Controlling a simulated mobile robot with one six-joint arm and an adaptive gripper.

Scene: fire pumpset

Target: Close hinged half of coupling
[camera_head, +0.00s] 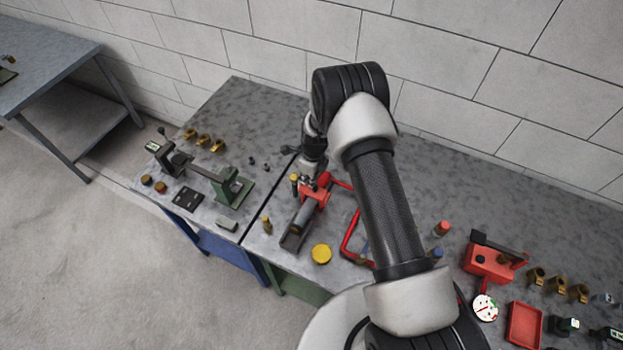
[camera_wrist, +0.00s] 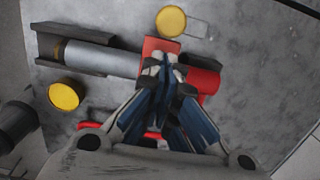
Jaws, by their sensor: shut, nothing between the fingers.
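The red coupling (camera_head: 321,190) is at the rear end of a grey pipe (camera_head: 304,214) lying in a dark channel-shaped cradle (camera_head: 290,241). In the wrist view a flat red part of the coupling (camera_wrist: 151,44) shows just beyond my fingertips, and a rounded red part (camera_wrist: 206,83) shows to their right. My gripper (camera_wrist: 163,62) is shut and empty, its fingertips over or against the coupling; whether they touch cannot be told. In the head view my gripper (camera_head: 308,181) is small and partly hidden among the red parts. The fingers hide the coupling's middle, so the hinged half's angle is unclear.
A red pipe frame (camera_head: 347,246) is to the right, partly behind my arm. A red box with a lever (camera_head: 487,262) stands farther right. A green vice-like stand (camera_head: 233,190) is left.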

